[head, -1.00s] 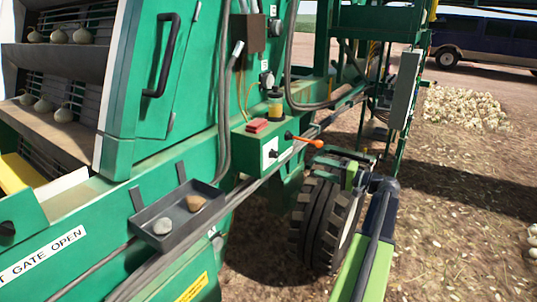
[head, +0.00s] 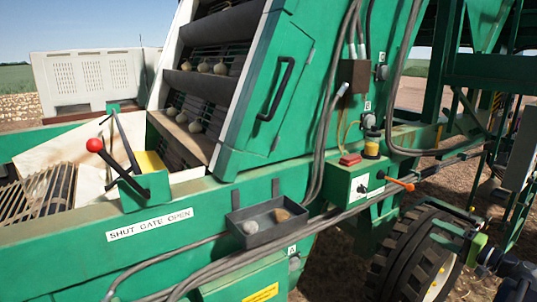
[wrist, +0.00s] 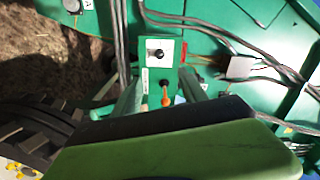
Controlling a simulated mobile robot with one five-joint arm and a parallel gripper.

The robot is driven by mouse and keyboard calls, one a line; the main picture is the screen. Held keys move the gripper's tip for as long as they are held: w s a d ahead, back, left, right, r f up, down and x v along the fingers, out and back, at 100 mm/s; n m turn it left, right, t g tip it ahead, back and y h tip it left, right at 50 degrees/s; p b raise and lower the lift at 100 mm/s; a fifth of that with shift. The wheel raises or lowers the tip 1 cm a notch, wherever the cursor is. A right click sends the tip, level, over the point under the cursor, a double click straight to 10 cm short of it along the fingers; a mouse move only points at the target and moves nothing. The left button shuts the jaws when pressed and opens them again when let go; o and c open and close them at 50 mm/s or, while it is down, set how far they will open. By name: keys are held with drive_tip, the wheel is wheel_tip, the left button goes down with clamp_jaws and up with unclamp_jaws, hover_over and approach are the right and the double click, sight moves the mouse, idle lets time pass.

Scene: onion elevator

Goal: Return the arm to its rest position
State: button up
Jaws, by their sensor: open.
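My gripper (wrist: 161,88) shows in the wrist view, its two fingers apart with nothing held between them. Beyond it is the green control box with a black knob on a white panel (wrist: 159,46) and an orange-tipped lever (wrist: 165,99). I cannot tell how far the fingers are from the lever. In the head view only part of my arm shows, at the lower right edge. The control box (head: 357,187) and its orange lever (head: 400,184) stand clear of the arm there.
The green machine fills most of the head view. A grey tray (head: 267,221) holds two stones. A red-knobbed lever (head: 95,145) stands at the left, above the "SHUT GATE OPEN" label (head: 150,224). A large tyre (head: 412,255) is close to my arm. Onions (head: 204,65) sit on the elevator.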

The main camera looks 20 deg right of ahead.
drive_tip(key=w+a+f+n+g+y, duration=0.1)
drive_tip(key=w+a+f+n+g, duration=0.25)
drive_tip(key=a, duration=0.65)
drive_tip(key=w+a+f+g+y, duration=0.1)
drive_tip(key=w+a+f+g, duration=0.2)
drive_tip(key=w+a+f, duration=0.5)
drive_tip(key=w+a+f+n+g+y, duration=0.1)
drive_tip(key=w+a+g, duration=0.25)
drive_tip(key=a, duration=0.85)
drive_tip(key=s+a+f+n+g+h, duration=0.2)
drive_tip(key=a+f, duration=0.1)
drive_tip(key=a, duration=0.7)
drive_tip(key=s+a+f+n+g+h, duration=0.2)
drive_tip(key=a+f+n+g+h, duration=0.1)
drive_tip(key=a, duration=0.6)
drive_tip(key=s+a+f+n+g+h, duration=0.1)
drive_tip(key=a+f, duration=0.3)
drive_tip(key=a, duration=0.6)
drive_tip(key=shift+s+a+f+n+g+h+p, duration=0.15)
drive_tip(key=shift+s+a+n+g+h+p, duration=0.25)
drive_tip(key=shift+n+g+h, duration=0.4)
